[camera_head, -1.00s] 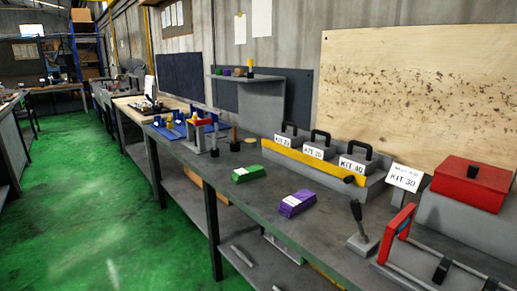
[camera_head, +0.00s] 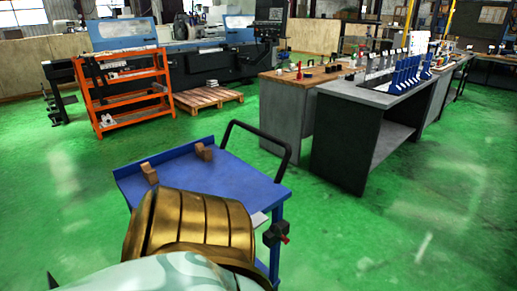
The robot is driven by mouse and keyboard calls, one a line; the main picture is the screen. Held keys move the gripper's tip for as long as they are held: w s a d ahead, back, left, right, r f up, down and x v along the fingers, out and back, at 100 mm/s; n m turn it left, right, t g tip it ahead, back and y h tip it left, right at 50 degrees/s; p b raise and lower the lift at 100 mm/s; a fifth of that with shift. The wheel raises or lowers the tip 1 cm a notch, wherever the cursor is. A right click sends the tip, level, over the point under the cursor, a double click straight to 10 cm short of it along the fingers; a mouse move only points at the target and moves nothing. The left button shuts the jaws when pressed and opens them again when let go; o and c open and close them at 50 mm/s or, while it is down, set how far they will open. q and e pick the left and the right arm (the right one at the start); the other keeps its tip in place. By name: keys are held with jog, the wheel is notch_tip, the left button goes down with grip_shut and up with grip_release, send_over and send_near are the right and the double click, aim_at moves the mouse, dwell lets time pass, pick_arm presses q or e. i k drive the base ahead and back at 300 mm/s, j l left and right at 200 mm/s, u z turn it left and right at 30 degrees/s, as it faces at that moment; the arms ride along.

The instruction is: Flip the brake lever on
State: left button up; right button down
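A blue cart (camera_head: 235,180) stands close in front of me at the lower middle, with a black push handle (camera_head: 262,132) on its right side. A small black fitting with a red part (camera_head: 277,234) sits at the cart's near right corner, by its blue leg. It may be the brake lever; it is too small to tell which way it is set. A large ribbed gold-coloured form (camera_head: 200,226) hides the near part of the cart; I cannot tell if it is mine. Neither of my grippers shows.
Two wooden blocks (camera_head: 204,151) stand on the cart top. An orange shelf rack (camera_head: 124,88) and a wooden pallet (camera_head: 208,97) are behind it. A dark workbench (camera_head: 350,140) with blue holders is to the right. The green floor is clear at the right.

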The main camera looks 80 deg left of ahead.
aim_at(274, 228)
jog(key=u, duration=2.1)
